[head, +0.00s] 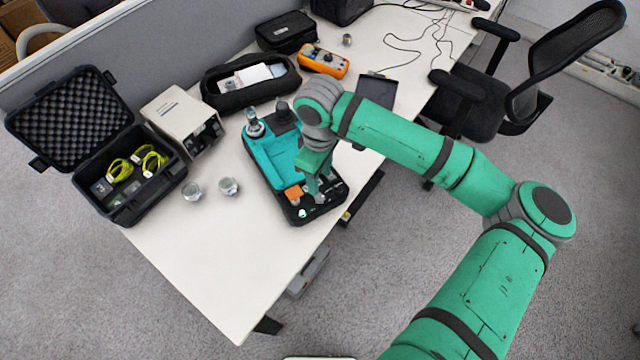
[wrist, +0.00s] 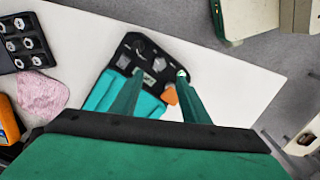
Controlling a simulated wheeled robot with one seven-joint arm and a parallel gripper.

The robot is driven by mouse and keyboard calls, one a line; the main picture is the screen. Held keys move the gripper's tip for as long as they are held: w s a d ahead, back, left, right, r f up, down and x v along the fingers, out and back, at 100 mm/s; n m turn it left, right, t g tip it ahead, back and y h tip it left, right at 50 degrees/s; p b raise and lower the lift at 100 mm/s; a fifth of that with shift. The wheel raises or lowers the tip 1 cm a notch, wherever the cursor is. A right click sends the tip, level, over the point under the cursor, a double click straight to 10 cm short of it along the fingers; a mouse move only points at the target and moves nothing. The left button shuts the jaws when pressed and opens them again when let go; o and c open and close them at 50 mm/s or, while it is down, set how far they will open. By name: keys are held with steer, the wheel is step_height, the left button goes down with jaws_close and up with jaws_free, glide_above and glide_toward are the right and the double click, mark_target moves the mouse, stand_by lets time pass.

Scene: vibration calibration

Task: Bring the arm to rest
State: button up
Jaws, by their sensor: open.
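My green arm reaches in from the right in the head view, with its wrist above the table. My gripper (head: 318,192) points down over the near end of a teal instrument (head: 268,158) in a black tray (head: 326,211). In the wrist view my gripper (wrist: 160,75) is open, its two green fingers apart with nothing held between them. An orange piece (wrist: 169,95) shows beside one finger. Whether the fingertips touch the tray is unclear. My wrist hides part of the instrument.
The white table (head: 205,275) also bears an open black case (head: 125,200), a beige box (head: 178,112), two small metal parts (head: 228,186), a black pouch (head: 225,103) and an orange meter (head: 323,60). An office chair (head: 490,95) stands to the right. The table's front left is clear.

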steer(key=shift+r, duration=0.85)
